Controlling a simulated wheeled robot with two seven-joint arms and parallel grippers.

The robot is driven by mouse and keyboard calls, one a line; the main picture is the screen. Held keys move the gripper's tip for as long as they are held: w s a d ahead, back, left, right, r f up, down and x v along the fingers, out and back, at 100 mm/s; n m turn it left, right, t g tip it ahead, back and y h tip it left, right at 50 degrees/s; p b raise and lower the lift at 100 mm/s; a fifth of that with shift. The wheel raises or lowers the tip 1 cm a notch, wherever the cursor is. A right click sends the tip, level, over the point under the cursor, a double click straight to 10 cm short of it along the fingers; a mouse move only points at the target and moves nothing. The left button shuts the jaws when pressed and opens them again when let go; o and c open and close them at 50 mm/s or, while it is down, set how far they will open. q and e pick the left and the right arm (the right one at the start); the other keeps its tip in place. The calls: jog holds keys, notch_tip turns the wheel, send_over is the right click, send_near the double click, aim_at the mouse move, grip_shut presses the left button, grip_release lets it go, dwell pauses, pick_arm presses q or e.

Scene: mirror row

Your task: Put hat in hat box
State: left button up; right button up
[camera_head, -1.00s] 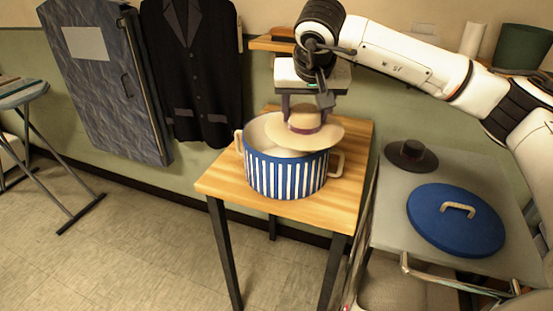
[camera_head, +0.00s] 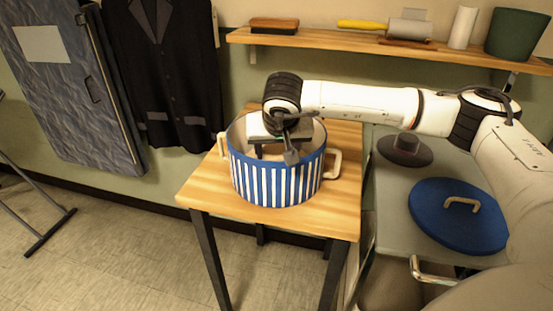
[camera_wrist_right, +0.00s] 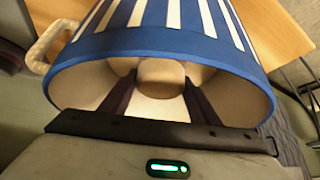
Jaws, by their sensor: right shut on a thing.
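The blue-and-white striped hat box (camera_head: 272,182) stands open on the wooden table, with a beige handle on each side. My right gripper (camera_head: 285,150) reaches down into its mouth, and the box wall hides the fingertips in the head view. In the right wrist view, the fingers of my right gripper (camera_wrist_right: 160,82) are on both sides of the beige hat's crown (camera_wrist_right: 161,72), inside the box (camera_wrist_right: 150,42). The gripper is shut on the hat. Whether the brim touches the box floor cannot be told. The blue round lid (camera_head: 455,222) lies on the grey surface at right. My left gripper is out of view.
A dark hat (camera_head: 405,150) sits on the grey surface (camera_head: 395,200) behind the lid. A wall shelf (camera_head: 330,42) behind holds a brush, a roller, a white roll and a green pot. The wooden table (camera_head: 335,210) has bare room around the box.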

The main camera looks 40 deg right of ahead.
jog(key=shift+f, duration=1.3)
jog(key=shift+f, duration=0.15)
jog(key=o, duration=1.1)
jog(key=shift+r, duration=0.3)
jog(key=v, duration=1.1)
jog(key=shift+s+a+r, duration=0.15)
jog(key=shift+a+r, duration=0.05)
jog(key=shift+r, duration=0.15)
